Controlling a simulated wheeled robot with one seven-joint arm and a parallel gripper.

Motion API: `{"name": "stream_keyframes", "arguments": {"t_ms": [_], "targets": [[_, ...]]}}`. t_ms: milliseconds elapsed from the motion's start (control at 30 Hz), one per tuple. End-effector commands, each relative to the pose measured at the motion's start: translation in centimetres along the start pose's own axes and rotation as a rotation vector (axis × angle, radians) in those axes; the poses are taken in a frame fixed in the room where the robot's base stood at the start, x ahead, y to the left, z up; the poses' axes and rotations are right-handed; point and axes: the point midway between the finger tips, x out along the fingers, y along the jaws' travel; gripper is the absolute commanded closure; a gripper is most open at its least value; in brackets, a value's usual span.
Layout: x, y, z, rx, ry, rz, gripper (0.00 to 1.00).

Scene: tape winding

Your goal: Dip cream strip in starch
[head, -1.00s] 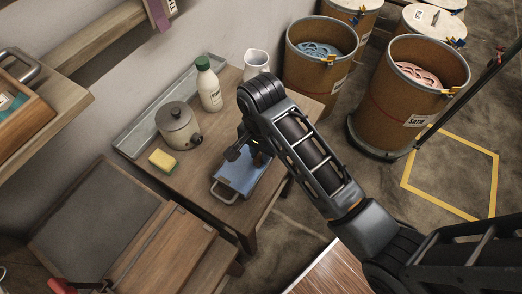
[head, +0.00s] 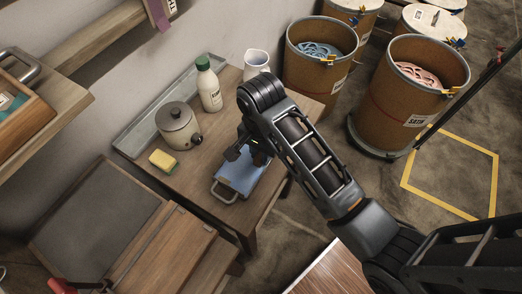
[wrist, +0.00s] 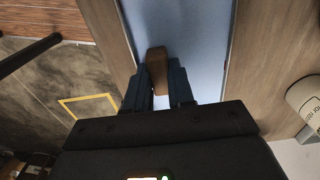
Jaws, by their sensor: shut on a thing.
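A metal tray with a handle (head: 225,196) and a light blue inside stands on the wooden table. Its blue inside (wrist: 204,40) fills the top middle of the wrist view. My gripper (wrist: 159,82) is over the tray, shut on a brown wooden-looking piece (wrist: 157,62) between its fingers. In the head view my gripper (head: 240,153) is over the tray's far part, and my arm hides some of it. I cannot make out a cream strip in either view. I cannot tell whether the brown piece touches the tray's contents.
A lidded pot (head: 178,128), a yellow sponge (head: 163,160), a white bottle with a green cap (head: 208,88) and a white jug (head: 256,62) stand on the table. Fibre drums (head: 408,90) with coiled strips stand beyond it. The table is clear between pot and tray.

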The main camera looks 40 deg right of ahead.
Motion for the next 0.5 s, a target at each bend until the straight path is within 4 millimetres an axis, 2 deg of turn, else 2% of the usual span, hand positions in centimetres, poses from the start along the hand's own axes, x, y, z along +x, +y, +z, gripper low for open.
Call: {"name": "stream_keyframes", "arguments": {"t_ms": [267,500], "targets": [[0.0,0.0,0.0,0.000,0.000,0.000,0.99],[-1.5,-0.1,0.0,0.000,0.001,-0.002,0.99]]}}
